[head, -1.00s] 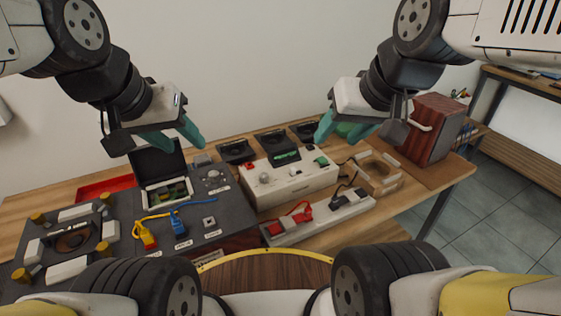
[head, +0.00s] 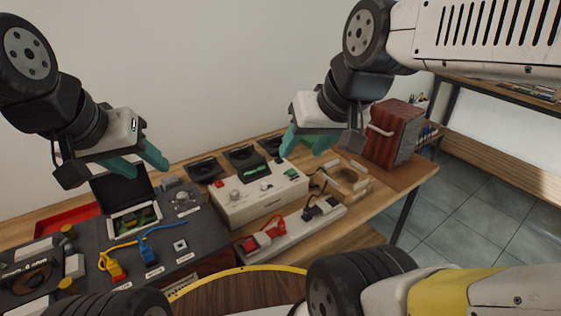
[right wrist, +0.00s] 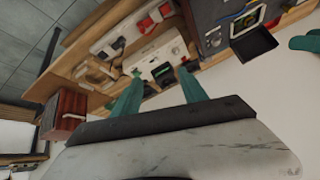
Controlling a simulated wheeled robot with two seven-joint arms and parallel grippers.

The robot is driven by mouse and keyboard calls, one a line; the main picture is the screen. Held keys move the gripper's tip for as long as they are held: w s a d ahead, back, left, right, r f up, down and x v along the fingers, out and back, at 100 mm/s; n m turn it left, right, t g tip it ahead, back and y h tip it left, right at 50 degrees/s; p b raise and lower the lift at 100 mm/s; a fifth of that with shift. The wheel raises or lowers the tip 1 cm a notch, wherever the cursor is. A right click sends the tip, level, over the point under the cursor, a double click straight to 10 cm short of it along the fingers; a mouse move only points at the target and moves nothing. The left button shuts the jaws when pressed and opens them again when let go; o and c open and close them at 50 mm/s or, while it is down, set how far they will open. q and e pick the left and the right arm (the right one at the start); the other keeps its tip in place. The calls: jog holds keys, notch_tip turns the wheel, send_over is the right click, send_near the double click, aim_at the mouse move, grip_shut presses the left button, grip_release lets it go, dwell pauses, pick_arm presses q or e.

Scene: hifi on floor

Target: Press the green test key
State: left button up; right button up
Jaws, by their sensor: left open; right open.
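The white test unit (head: 262,207) stands on the bench in the head view, with a red key (head: 219,184) at its left and knobs on top. The small green key (head: 289,173) is at the right end of its top, just below my right gripper. My right gripper (head: 304,152) is open and empty, with its teal fingers pointing down, apart from the key. In the right wrist view the unit (right wrist: 160,58) lies beyond the open fingers; one fingertip is near its key end. My left gripper (head: 152,172) is open and empty above the dark panel at the left.
A dark panel (head: 200,240) with blue and yellow plugs is at left. A white power strip (head: 300,232) with a red plug lies in front of the unit. A wooden speaker box (head: 390,135) stands at right, beside a wooden frame (head: 350,185). Black speaker pieces are behind the unit.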

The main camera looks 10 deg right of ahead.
jog(key=shift+c, duration=0.2)
grip_shut()
dwell(1.5)
